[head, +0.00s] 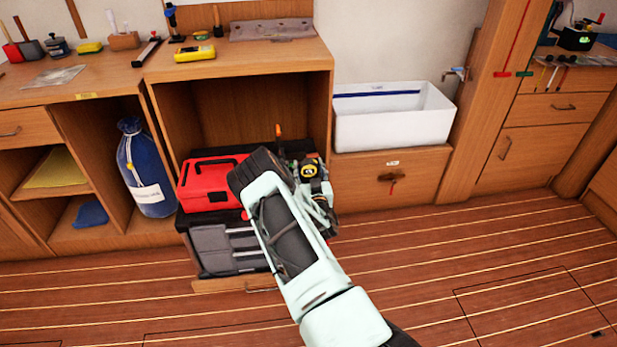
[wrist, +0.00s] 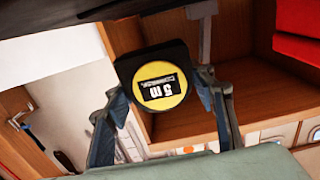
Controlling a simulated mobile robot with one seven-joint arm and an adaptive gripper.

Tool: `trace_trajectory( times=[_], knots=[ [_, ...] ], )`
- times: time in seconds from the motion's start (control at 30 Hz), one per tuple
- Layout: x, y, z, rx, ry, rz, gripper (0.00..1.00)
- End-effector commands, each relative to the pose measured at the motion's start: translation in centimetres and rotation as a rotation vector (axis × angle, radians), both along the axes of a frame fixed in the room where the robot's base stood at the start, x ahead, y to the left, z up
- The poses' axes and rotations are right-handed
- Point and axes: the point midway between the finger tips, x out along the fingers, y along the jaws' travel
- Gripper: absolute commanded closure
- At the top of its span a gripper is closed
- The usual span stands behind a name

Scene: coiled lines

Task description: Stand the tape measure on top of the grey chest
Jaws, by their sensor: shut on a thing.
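The tape measure (head: 309,169) is black with a yellow round face; in the wrist view (wrist: 160,86) its "5 m" label appears upside down. My gripper (head: 318,186) is shut on it, with a finger on each side of its body in the wrist view. In the head view the tape measure is by the right end of the chest top. My arm hides that end, so I cannot tell the gap between them.
A red toolbox (head: 207,184) covers the left part of the chest top. An orange-tipped thing (head: 278,131) stands behind my wrist. A white bin (head: 392,117) sits on the low cabinet at right. A yellow device (head: 195,53) lies on the counter. The floor at right is clear.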

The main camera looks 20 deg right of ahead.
Motion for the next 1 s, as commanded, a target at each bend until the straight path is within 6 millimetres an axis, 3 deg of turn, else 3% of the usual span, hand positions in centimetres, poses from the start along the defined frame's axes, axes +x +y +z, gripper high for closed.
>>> trace_trajectory(
  times=[0.3, 0.73, 0.77, 0.9, 1.0],
  knots=[
    [0.5, -0.2, -3.6, -0.001, -0.001, 0.001, 0.82],
    [0.5, -0.2, -4.1, 0.000, -0.002, 0.000, 0.82],
    [0.4, -0.2, -4.1, 0.001, 0.000, 0.000, 0.47],
    [0.4, -0.2, -4.0, 0.000, 0.000, 0.000, 0.32],
    [0.4, -0.2, -4.0, 0.000, 0.000, 0.000, 0.32]
  ],
)
